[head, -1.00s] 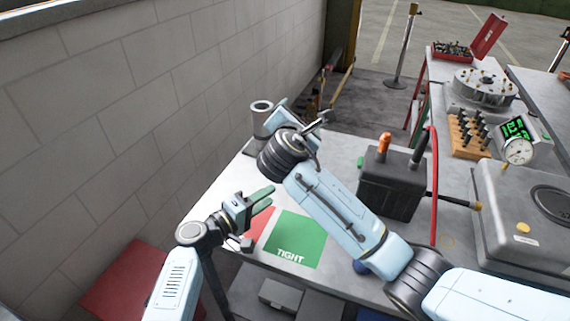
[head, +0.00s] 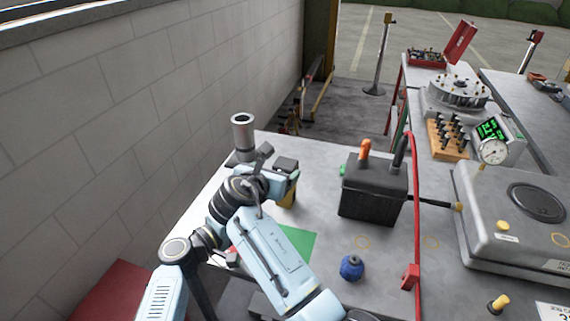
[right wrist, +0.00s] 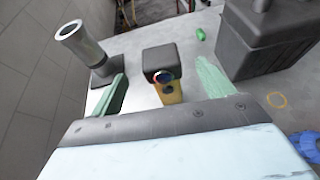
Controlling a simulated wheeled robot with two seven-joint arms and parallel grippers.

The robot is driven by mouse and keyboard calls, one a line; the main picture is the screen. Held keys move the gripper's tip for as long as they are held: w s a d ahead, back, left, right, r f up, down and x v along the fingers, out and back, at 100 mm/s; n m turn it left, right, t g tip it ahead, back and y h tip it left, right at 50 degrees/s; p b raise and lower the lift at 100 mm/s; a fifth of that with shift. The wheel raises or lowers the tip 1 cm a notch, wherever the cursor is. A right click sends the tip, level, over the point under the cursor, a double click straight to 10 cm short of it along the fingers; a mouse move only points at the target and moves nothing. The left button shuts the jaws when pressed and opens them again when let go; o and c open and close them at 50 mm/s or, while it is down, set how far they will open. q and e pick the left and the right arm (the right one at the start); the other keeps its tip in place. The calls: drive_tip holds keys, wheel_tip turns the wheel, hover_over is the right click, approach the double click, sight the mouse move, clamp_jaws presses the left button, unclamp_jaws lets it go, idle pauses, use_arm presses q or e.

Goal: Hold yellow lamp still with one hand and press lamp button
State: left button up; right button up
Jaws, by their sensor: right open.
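The yellow lamp (head: 290,196), with a dark block head, stands on the grey table just right of my right gripper (head: 268,178). In the right wrist view its yellow body (right wrist: 173,93), dark head (right wrist: 161,58) and a round lens or button show ahead, between the two green fingers of my right gripper (right wrist: 163,72). The right gripper is open, and I see no clear contact with the lamp.
A grey metal cylinder on a base (head: 243,135) stands left of the lamp at the table edge. A black box with an orange-tipped post (head: 372,190) stands to the right. A green mat (head: 296,242), a blue knob (head: 352,268) and a red upright rod (head: 416,200) are nearer.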

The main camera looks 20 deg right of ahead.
sight(288, 162)
drive_tip(key=x, duration=0.9)
drive_tip(key=c, duration=1.1)
use_arm(q)
clamp_jaws()
use_arm(e)
drive_tip(key=shift+c, duration=0.8)
idle(2.0)
